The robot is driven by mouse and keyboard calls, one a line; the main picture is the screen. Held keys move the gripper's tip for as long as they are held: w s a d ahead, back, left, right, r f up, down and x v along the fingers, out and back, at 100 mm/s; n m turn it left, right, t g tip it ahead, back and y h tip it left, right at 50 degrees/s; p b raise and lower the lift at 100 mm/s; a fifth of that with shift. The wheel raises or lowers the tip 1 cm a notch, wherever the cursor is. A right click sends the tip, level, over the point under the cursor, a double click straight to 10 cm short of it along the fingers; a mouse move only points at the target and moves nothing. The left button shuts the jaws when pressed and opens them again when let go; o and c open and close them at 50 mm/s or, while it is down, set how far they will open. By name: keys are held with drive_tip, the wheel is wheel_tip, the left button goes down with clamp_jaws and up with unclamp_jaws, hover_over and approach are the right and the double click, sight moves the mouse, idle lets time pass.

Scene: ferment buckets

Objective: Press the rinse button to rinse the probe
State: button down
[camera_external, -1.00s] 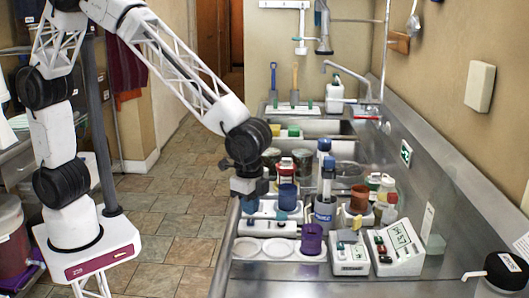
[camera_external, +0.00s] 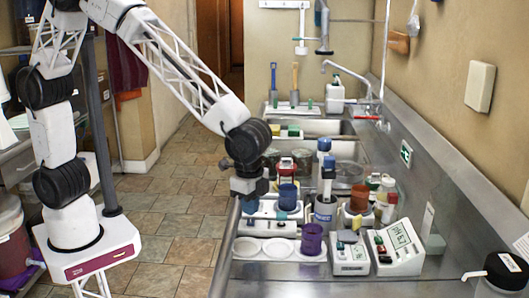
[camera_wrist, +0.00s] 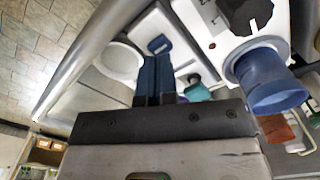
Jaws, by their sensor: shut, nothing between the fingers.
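My gripper (camera_external: 250,203) is shut and empty, pointing down over the left edge of the steel counter; in the wrist view its dark blue fingers (camera_wrist: 155,62) are together. A small dark blue button-like piece (camera_wrist: 159,44) on a white tray shows just beyond the fingertips. I cannot tell whether they touch, and no label shows that it is the rinse button. A blue cup (camera_external: 287,198) stands right of my gripper and shows at the right of the wrist view (camera_wrist: 270,80). I cannot make out the probe for certain.
A white device with a black knob (camera_wrist: 245,14) is close to the right of the fingers. White round dishes (camera_external: 278,247), a purple cup (camera_external: 312,240), a dark-blue-topped bottle (camera_external: 326,205) and two meter boxes (camera_external: 394,248) stand nearby. Floor lies left of the counter edge.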

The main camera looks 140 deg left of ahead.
sight(250, 220)
drive_tip(key=shift+f, duration=1.4)
idle(0.5)
drive_tip(key=shift+r, duration=3.05)
